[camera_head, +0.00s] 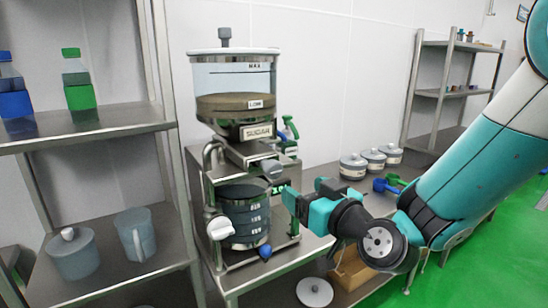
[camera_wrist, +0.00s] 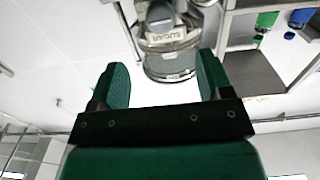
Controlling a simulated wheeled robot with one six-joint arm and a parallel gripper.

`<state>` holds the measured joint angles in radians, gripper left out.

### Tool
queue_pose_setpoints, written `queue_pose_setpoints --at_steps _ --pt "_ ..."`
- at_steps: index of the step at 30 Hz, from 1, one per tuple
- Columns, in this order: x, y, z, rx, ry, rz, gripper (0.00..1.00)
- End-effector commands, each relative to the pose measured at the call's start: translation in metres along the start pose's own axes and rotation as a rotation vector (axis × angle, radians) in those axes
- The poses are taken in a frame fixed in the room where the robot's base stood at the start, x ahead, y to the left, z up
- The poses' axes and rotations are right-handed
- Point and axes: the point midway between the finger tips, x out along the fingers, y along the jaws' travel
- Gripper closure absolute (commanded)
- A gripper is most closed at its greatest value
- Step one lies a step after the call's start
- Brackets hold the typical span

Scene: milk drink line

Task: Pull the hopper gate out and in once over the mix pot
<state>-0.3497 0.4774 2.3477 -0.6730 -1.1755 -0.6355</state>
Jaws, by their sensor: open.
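The sugar hopper (camera_head: 235,82) is a clear-walled bin with brown contents, above the mix pot. Its gate has a grey knob (camera_head: 271,169) sticking out at the lower right; whether the gate is fully in is hard to tell. The mix pot (camera_head: 246,216) is dark with level marks and stands in the metal frame under the hopper. My gripper (camera_head: 286,199) is open and empty, right of the pot and a little below the knob. In the wrist view the hopper (camera_wrist: 168,62) appears upside down beyond the spread fingers of my gripper (camera_wrist: 159,72).
A shelf rack (camera_head: 90,130) with bottles and jugs stands at left. Lidded tins (camera_head: 353,165) and blue and green scoops (camera_head: 385,185) lie on the counter behind my arm.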

Motion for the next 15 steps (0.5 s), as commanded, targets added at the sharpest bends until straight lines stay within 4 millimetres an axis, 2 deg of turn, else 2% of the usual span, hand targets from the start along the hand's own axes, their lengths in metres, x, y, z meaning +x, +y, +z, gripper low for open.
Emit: queue_pose_setpoints --at_steps 2,15 --pt "0.015 -0.001 -0.008 0.002 -0.004 -0.003 0.28" --pt "0.088 -0.002 -0.006 0.000 -0.002 -0.003 0.28"
